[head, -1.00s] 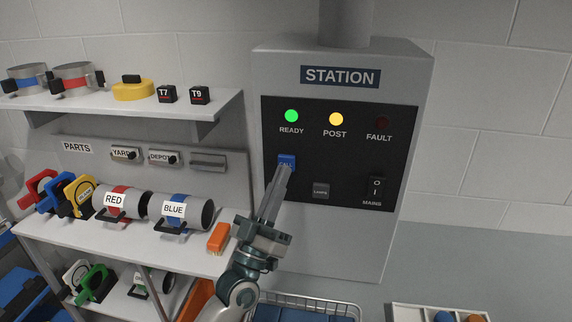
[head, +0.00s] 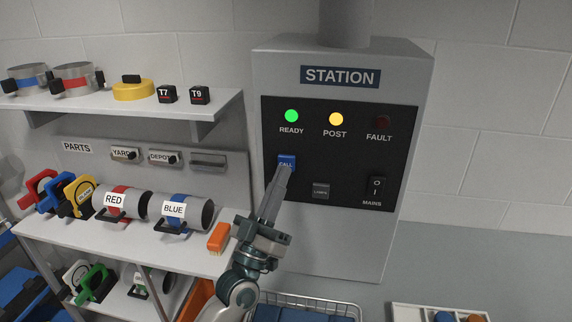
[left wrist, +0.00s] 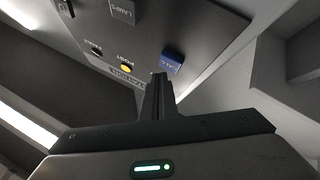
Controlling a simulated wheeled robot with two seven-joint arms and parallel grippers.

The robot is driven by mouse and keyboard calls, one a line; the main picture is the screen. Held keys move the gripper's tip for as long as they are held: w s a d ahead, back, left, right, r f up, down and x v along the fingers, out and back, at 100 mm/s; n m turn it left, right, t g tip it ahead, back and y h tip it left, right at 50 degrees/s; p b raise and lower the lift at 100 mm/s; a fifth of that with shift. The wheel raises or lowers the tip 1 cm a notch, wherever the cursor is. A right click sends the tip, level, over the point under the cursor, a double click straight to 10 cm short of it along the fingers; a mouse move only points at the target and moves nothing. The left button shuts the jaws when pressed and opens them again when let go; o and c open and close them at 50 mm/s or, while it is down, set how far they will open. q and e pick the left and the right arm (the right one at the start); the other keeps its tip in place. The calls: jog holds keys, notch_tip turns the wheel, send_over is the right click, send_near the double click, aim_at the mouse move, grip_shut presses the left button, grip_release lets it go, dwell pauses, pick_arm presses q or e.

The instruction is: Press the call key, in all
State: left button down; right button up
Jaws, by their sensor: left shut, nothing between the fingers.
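The blue call key (head: 286,161) is on the black panel of the station, under the lit green ready lamp (head: 291,116). My left gripper (head: 284,171) is shut and empty, with its fingertips at the lower edge of the call key in the head view. I cannot tell whether they touch it. In the left wrist view the blue call key (left wrist: 172,62) shows just beyond and to the right of the shut fingertips (left wrist: 159,77). My right gripper is not in view.
The yellow post lamp (head: 336,118) is lit and the fault lamp (head: 382,123) is dark. A grey lamps key (head: 321,191) and the mains switch (head: 376,187) are to the right. Shelves with labelled cylinders (head: 174,212) stand at left. A wire basket (head: 345,305) is below.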

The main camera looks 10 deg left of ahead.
pick_arm(q)
jog(key=shift+w, duration=0.15)
jog(key=shift+w, duration=0.25)
